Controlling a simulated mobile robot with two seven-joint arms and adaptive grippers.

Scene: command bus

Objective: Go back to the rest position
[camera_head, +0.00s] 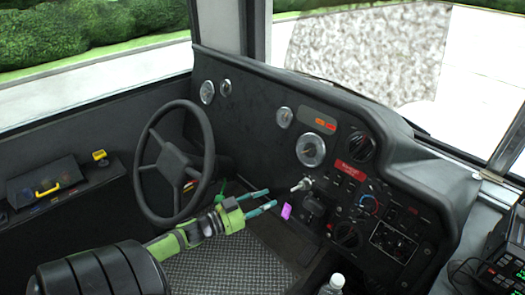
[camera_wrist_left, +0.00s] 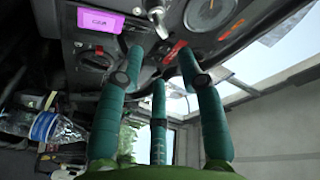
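My left gripper (camera_head: 271,198), green with teal fingers, reaches from the lower left toward the dashboard (camera_head: 262,118). Its fingers are spread apart with nothing between them. The tips are just left of a silver key-like switch (camera_head: 301,185) and near a purple tag (camera_head: 286,211). In the left wrist view, the gripper's teal fingers (camera_wrist_left: 160,62) stand apart and empty below the silver switch (camera_wrist_left: 158,14); the purple tag (camera_wrist_left: 100,20) is at upper left. I cannot tell whether any tip touches the panel. My right gripper is in neither view.
The steering wheel (camera_head: 176,163) stands left of my left gripper. A clear bottle (camera_head: 332,285) is at the bottom edge. A side console with a yellow handle (camera_head: 48,190) is at left, and a radio unit (camera_head: 503,265) at right. The patterned floor (camera_head: 225,268) is open below.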

